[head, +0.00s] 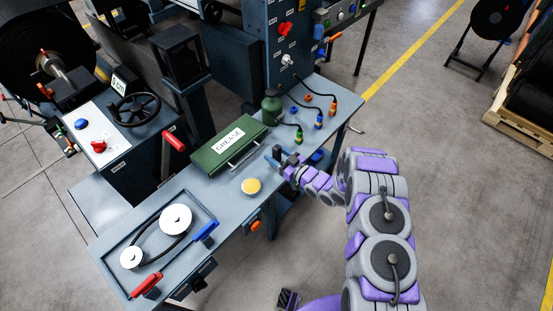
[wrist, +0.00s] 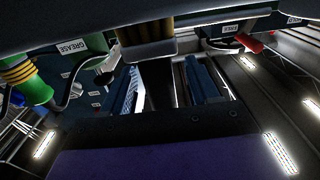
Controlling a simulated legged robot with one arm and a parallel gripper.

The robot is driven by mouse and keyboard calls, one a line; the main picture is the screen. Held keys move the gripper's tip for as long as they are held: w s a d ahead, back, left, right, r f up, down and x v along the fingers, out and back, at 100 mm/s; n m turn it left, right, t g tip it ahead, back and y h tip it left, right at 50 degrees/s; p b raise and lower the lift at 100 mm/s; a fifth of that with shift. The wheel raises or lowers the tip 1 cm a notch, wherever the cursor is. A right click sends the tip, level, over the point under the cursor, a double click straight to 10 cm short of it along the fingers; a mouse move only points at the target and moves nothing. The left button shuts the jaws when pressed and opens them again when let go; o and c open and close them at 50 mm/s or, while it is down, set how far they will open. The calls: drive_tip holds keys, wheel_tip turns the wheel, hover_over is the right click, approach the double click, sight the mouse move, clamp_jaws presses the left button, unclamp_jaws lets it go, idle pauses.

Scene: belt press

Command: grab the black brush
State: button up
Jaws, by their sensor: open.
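A dark piece with brown bristle-like strands (wrist: 147,42) shows at the top middle of the wrist view, beyond the fingers. It looks like the black brush, but I cannot be sure.
The grey bench (head: 215,195) carries a yellow round tin (head: 251,186), a green bottle (head: 271,108) and several coloured-ended cables. A belt with two white pulleys (head: 175,219) lies in a tray at the left end. A machine cabinet (head: 285,60) stands behind. Floor right of the bench is open.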

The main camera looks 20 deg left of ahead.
sight(280, 150)
drive_tip(key=c, duration=1.1)
drive_tip(key=shift+r, duration=0.1)
drive_tip(key=shift+r, duration=0.2)
wheel_tip(280, 150, up, 4)
drive_tip(key=shift+f+p, duration=0.15)
drive_tip(key=shift+p, duration=0.65)
drive_tip(key=s+d, duration=0.1)
drive_tip(key=s, duration=0.4)
drive_tip(key=s+d+p, duration=0.1)
drive_tip(key=s, duration=0.4)
drive_tip(key=s+d+p, duration=0.1)
drive_tip(key=s, duration=0.4)
drive_tip(key=shift+s+d+r, duration=0.35)
